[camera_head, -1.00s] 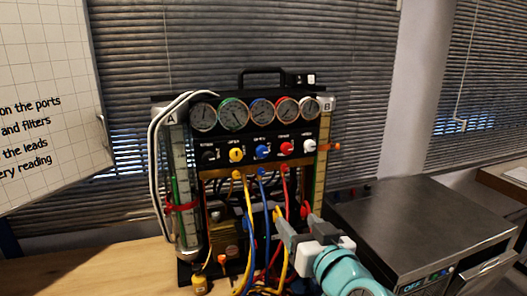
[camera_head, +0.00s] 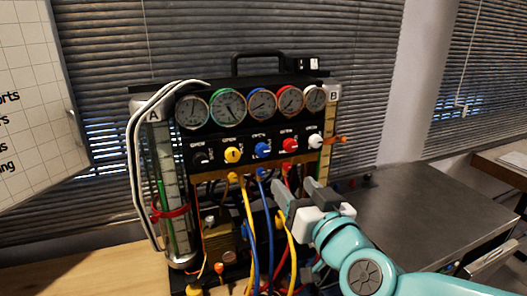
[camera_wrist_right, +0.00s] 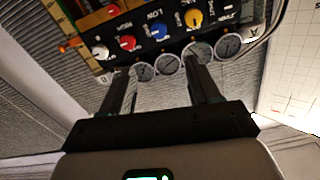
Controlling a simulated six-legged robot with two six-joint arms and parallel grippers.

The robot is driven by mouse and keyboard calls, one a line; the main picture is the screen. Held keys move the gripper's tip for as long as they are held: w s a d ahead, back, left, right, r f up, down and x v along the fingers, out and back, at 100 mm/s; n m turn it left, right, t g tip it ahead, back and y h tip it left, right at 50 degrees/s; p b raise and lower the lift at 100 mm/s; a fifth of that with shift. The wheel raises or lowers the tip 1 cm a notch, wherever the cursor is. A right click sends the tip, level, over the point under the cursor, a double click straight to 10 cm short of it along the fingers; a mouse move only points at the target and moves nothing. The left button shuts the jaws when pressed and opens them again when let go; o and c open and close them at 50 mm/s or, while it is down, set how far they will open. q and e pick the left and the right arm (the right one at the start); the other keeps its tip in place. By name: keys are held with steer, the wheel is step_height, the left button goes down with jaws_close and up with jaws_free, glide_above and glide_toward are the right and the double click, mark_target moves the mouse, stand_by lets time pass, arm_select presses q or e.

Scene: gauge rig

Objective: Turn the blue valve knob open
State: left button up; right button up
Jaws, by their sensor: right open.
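The blue valve knob (camera_head: 263,149) sits in the middle of the row of knobs on the black gauge rig, under the blue-rimmed gauge. It also shows in the right wrist view (camera_wrist_right: 158,31), upside down, beyond my fingertips. My right gripper (camera_head: 292,192) is open and empty, below and to the right of the blue knob in the head view, in front of the rig's hoses. In the right wrist view the two fingers of the right gripper (camera_wrist_right: 160,78) stand apart with nothing between them. My left gripper is in neither view.
The yellow knob (camera_head: 232,155) and red knob (camera_head: 290,145) flank the blue one closely. Yellow and blue hoses (camera_head: 268,230) hang below the knobs. A metal-topped box (camera_head: 425,215) stands to the right. A whiteboard (camera_head: 30,110) is at the left.

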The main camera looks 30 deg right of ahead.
mark_target(264, 152)
steer(key=x, duration=1.5)
steer(key=shift+w+d+f+p, duration=0.15)
steer(key=shift+w+d+p, duration=0.05)
steer(key=shift+w+p, duration=0.2)
steer(key=shift+s+d, duration=0.15)
steer(key=shift+s, duration=0.05)
steer(key=shift+w, duration=0.25)
steer(key=c, duration=1)
